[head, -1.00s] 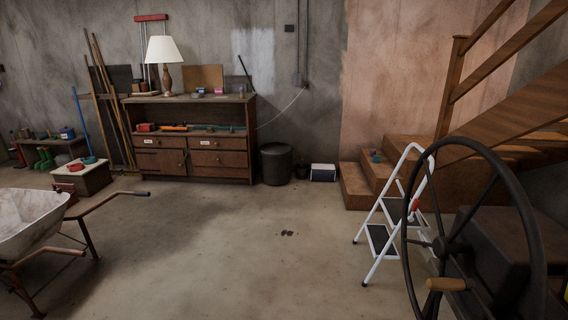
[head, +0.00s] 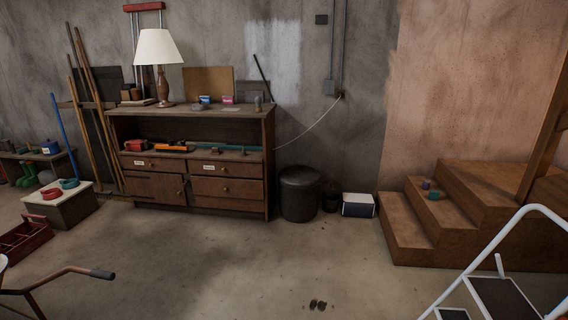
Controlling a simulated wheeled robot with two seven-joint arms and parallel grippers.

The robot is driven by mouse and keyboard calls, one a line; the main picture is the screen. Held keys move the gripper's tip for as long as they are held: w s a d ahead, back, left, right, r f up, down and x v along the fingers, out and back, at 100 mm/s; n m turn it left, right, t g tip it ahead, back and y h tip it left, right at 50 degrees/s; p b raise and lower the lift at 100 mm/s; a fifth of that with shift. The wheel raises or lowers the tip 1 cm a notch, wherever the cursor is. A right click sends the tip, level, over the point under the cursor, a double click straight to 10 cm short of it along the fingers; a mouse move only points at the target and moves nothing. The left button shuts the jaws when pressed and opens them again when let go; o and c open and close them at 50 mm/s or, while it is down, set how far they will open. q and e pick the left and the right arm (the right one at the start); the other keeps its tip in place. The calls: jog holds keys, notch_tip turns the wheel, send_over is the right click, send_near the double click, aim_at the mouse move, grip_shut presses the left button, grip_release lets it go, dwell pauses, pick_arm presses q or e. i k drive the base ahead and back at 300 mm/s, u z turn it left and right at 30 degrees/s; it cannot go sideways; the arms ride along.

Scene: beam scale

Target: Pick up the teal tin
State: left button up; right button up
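A small teal object (head: 433,196), which looks like the tin, sits on a step of the wooden stairs (head: 405,215) at the right of the head view. A small purple object (head: 425,185) is right beside it. Both are too small and far to show detail. Another teal round item (head: 69,184) lies on a pale-topped box (head: 62,205) at the left, next to a red round item (head: 51,194). Neither of my grippers is in view.
A white stepladder (head: 500,265) stands at the lower right, in front of the stairs. A wheelbarrow handle (head: 75,272) reaches in at lower left.

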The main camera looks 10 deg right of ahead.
aim_at(434, 194)
jog(key=z, duration=0.1)
jog(key=i, duration=2.35)
jog(key=z, duration=1.15)
jog(key=i, duration=1.9)
jog(key=z, duration=1.4)
jog(key=i, duration=0.8)
jog(key=z, duration=0.3)
